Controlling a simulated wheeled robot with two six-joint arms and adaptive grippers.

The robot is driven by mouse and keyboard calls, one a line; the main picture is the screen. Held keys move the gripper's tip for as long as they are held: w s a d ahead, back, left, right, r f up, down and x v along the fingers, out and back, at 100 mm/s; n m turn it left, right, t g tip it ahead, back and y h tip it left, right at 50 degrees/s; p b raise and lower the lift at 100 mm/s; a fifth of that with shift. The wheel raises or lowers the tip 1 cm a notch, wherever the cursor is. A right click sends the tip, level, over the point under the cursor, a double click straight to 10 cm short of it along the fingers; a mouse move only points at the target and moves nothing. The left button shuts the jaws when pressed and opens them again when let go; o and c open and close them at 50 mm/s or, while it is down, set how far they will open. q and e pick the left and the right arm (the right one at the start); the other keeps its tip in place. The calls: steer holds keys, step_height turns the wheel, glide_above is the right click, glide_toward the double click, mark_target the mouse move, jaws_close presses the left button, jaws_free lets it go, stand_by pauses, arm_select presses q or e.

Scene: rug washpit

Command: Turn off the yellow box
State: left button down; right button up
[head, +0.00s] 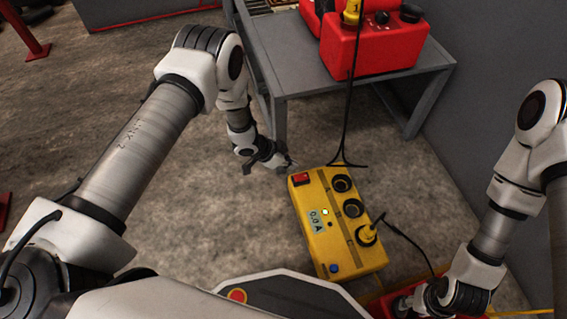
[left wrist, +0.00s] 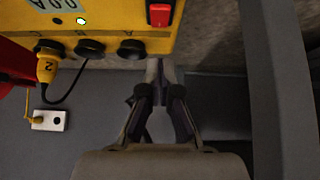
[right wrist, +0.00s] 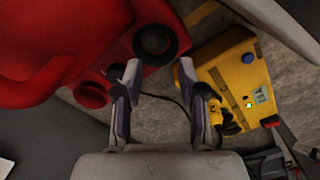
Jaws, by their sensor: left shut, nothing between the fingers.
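The yellow box (head: 318,245) lies on the floor in the head view. It has a red rocker switch (head: 300,179) at its far left corner, a display (head: 317,220) reading 0.0 A, a small lit lamp (head: 324,212), a blue button (head: 334,268) and three black sockets. A yellow plug (head: 367,232) sits in the nearest socket. My left gripper (head: 285,166) is shut and empty, just beyond the switch corner. In the left wrist view, its fingertips (left wrist: 159,65) are below the red switch (left wrist: 160,14), apart from it. My right gripper (right wrist: 158,72) is open and empty, over a red container (right wrist: 110,80).
A grey table (head: 300,84) with a red container (head: 385,48) stands beyond the box, and a dark cable hangs from it to the floor. Another cable runs from the plug toward the lower right. Bare floor lies left of the box; a grey wall stands at right.

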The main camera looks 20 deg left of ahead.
mark_target(298, 177)
arm_select(q)
steer(key=b+x, duration=0.1)
steer(key=x, duration=0.3)
steer(key=shift+s+f+b, duration=0.1)
steer(key=shift+f+b, duration=0.2)
steer(key=shift+b, duration=0.1)
arm_select(e)
step_height(298, 177, down, 3)
steer(key=shift+r, duration=0.15)
arm_select(q)
steer(key=f, duration=0.1)
steer(key=f+b, duration=0.1)
steer(key=shift+s+a+f, duration=0.15)
steer(key=shift+a+f, duration=0.1)
steer(key=shift+a, duration=0.1)
arm_select(e)
steer(key=shift+f, duration=0.65)
arm_select(q)
steer(key=shift+f, duration=0.2)
arm_select(e)
steer(key=shift+f, duration=0.1)
